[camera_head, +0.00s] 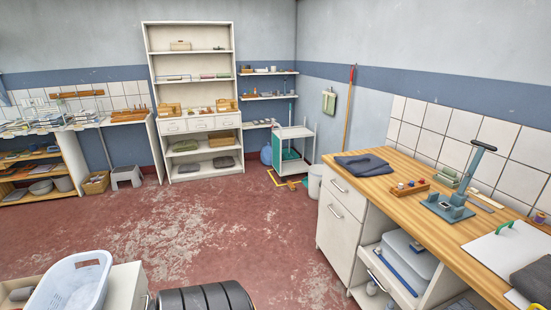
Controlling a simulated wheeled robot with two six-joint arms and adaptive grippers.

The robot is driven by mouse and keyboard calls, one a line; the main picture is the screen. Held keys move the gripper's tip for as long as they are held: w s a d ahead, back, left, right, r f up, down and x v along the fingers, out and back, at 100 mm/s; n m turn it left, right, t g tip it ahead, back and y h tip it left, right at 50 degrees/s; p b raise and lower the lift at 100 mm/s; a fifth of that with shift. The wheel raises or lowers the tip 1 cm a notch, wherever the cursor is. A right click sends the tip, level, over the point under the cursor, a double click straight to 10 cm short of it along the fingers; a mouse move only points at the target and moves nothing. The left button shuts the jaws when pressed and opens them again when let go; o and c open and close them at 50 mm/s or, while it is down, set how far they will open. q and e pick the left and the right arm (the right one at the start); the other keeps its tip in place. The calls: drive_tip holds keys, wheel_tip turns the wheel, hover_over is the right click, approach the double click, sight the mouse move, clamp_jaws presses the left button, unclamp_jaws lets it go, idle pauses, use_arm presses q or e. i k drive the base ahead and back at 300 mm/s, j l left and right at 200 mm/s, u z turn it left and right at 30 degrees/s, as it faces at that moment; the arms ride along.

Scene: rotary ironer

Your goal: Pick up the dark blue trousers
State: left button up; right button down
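A folded dark blue cloth (362,165), which looks like the trousers, lies flat on the far left end of the wooden worktop (425,206) at the right. Its folds hide its full shape. Neither of my grippers shows in the head view. Nothing is seen touching the cloth.
On the worktop are a small wooden tray (404,188), a blue-grey device (455,195) and a dark grey folded cloth (533,281) at the right edge. A white basket (72,283) stands at bottom left. The red floor (190,235) between is clear.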

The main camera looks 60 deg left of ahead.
sight(368, 164)
drive_tip(key=u, duration=1.4)
